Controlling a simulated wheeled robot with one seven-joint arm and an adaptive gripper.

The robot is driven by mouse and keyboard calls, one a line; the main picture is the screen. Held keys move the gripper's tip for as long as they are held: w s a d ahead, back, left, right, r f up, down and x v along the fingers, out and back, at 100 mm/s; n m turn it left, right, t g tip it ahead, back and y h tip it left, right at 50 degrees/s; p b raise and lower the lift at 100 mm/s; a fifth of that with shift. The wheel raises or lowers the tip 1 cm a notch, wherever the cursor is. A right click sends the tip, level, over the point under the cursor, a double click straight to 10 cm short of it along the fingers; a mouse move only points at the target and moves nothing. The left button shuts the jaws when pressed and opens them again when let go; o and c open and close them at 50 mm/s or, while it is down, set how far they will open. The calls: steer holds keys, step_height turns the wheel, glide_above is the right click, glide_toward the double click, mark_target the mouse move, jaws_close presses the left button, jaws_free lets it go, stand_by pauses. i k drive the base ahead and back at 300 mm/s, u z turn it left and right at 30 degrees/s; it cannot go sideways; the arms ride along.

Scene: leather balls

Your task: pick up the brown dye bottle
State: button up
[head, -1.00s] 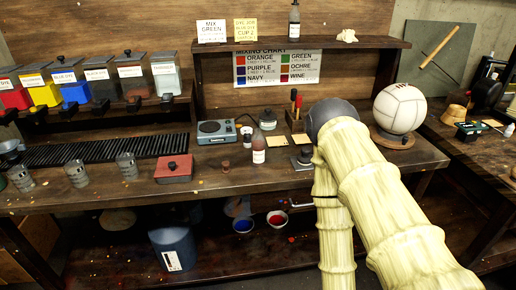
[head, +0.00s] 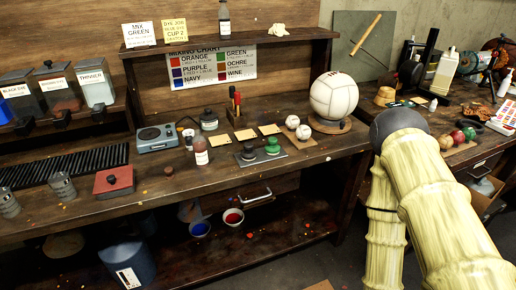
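A small bottle with reddish-brown contents and a white label (head: 201,152) stands upright on the workbench, right of the grey scale. Its label is too small to read. Another bottle, dark with a pale label (head: 224,17), stands on the shelf above. I cannot tell from the labels which one holds brown dye. My arm, in a pale yellow sleeve with a dark rounded joint, is at the right, clear of both bottles. My gripper does not show in the view.
The workbench (head: 120,205) also holds a grey scale (head: 157,138), a red box (head: 114,182), a dark jar (head: 209,120), a stamp plate (head: 262,160) and a white ball (head: 333,95) on a stand. A second table (head: 455,118) at right holds balls and bottles. Floor shows between them.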

mark_target(199, 143)
steer(key=z, duration=0.8)
steer(key=k, duration=0.9)
steer(key=u, duration=1.05)
steer(key=i, duration=0.45)
steer(key=u, duration=0.05)
